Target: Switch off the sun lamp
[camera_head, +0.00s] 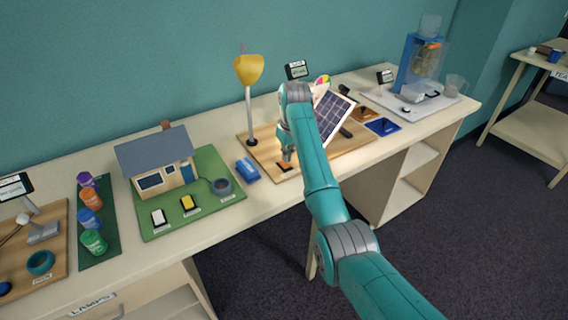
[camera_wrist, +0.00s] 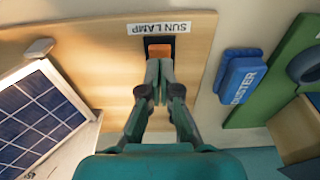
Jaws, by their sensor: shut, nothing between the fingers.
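The sun lamp (camera_head: 248,70) has a yellow shade on a pale upright post, standing on a wooden board (camera_head: 262,150). Its switch is an orange rocker (camera_wrist: 161,50) in a dark frame beside the "SUN LAMP" label (camera_wrist: 159,28); it also shows in the head view (camera_head: 284,167). My gripper (camera_wrist: 160,66) is shut and empty, with its fingertips at the near edge of the rocker. I cannot tell whether they touch it. In the head view my gripper (camera_head: 288,156) points down just above the switch.
A solar panel (camera_head: 333,114) stands on the same board, right of my gripper. A blue duster (camera_head: 247,170) lies left of the board. The model house (camera_head: 158,165) stands on a green base further left. A blue pad (camera_head: 382,126) lies to the right.

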